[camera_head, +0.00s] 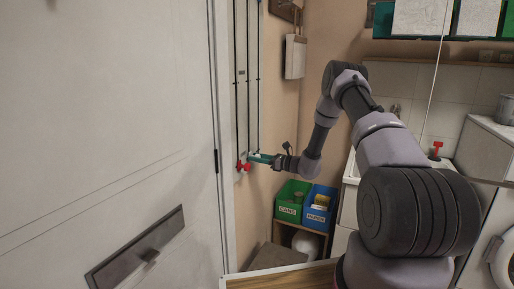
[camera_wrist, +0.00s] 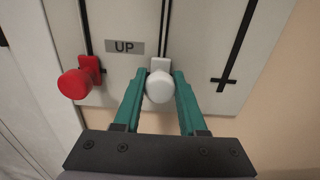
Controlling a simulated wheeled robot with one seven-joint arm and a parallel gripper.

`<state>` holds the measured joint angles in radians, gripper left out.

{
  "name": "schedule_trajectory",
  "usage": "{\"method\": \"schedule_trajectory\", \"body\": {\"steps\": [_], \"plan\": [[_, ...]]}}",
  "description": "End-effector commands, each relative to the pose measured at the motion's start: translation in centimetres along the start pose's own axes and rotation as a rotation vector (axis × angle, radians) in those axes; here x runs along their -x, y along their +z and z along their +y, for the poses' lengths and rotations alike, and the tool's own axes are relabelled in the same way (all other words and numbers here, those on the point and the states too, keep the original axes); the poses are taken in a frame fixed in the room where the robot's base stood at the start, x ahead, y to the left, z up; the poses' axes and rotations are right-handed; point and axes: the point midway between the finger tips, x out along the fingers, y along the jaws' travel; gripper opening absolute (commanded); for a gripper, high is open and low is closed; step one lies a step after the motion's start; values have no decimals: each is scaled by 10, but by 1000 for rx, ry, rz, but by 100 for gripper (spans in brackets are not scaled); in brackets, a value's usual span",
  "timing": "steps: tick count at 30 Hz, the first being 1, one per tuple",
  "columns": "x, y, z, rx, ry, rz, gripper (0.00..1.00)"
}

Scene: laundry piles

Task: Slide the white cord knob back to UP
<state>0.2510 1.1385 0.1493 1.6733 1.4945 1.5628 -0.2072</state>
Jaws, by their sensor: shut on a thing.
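The white cord knob (camera_wrist: 160,88) sits on the middle cord near the lower part of a pale wall board (camera_wrist: 205,45). My gripper (camera_wrist: 160,80) is shut on it, with a teal finger on each side. The grey UP label (camera_wrist: 124,47) is on the board, up and left of the white knob. In the head view my gripper (camera_head: 261,158) reaches left to the lower end of the cords, and the white knob is too small to make out.
A red knob (camera_wrist: 75,83) sits on the left cord, close to my left finger; it also shows in the head view (camera_head: 243,166). A black cross-shaped end (camera_wrist: 222,82) is on the right. A white door (camera_head: 100,120) stands left. Green (camera_head: 289,209) and blue (camera_head: 318,217) bins are below.

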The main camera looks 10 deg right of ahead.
Motion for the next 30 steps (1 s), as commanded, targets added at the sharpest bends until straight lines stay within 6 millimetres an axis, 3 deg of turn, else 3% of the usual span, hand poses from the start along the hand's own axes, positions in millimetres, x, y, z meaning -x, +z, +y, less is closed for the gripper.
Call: {"method": "schedule_trajectory", "body": {"steps": [4, 15, 16, 18, 30], "plan": [[0, -11, 2, -3, 4, 4, 0], [0, -11, 2, -2, 3, 3, 0], [0, -11, 2, -2, 3, 3, 52], [0, -10, 1, -2, 3, 2, 71], [7, -9, -1, 0, 0, 0, 71]]}}
